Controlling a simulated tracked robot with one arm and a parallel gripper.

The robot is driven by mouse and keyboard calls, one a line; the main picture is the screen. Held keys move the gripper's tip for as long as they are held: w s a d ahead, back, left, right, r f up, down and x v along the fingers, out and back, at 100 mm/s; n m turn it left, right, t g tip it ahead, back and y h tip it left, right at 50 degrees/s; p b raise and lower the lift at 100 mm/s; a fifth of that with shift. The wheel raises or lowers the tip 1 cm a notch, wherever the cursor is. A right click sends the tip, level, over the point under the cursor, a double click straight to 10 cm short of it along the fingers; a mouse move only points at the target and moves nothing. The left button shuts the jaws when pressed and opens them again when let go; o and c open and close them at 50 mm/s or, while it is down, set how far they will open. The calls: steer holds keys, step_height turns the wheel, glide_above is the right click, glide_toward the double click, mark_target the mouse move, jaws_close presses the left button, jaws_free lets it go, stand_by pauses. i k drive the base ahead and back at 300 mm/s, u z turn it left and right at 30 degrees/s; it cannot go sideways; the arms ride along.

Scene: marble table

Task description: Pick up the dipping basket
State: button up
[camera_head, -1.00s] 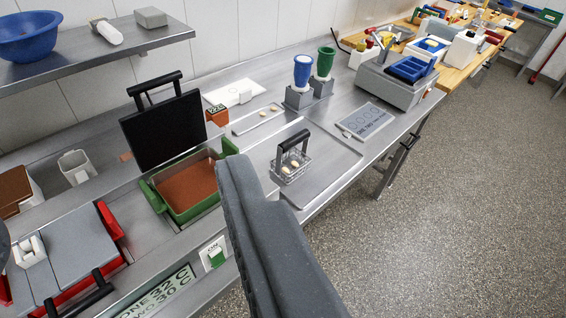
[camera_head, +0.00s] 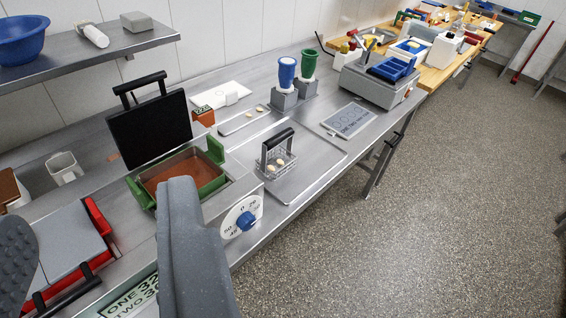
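The dipping basket (camera_head: 277,163) is a small wire basket with an upright black handle and a few pale pieces inside. It stands on a flat metal tray (camera_head: 310,172) on the steel counter. My gripper (camera_head: 97,205) shows as two dark grey fingers, one at the lower left edge and one at lower centre. They are well apart, with nothing held between them. The basket is beyond and to the right of the right finger, not touched. The right finger hides part of the counter front.
A green-sided vat of brown liquid (camera_head: 180,178) with a raised black lid (camera_head: 150,130) is left of the basket. A blue-knobbed dial (camera_head: 243,218) is on the counter front. Blue and green cups (camera_head: 287,74) stand behind. The floor at right is clear.

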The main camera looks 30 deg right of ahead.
mark_target(274, 143)
steer(key=k, duration=1.15)
steer(key=z, duration=0.45)
steer(key=i, duration=0.55)
steer(key=z, duration=0.55)
steer(key=i, duration=2.1)
steer(key=u, duration=0.75)
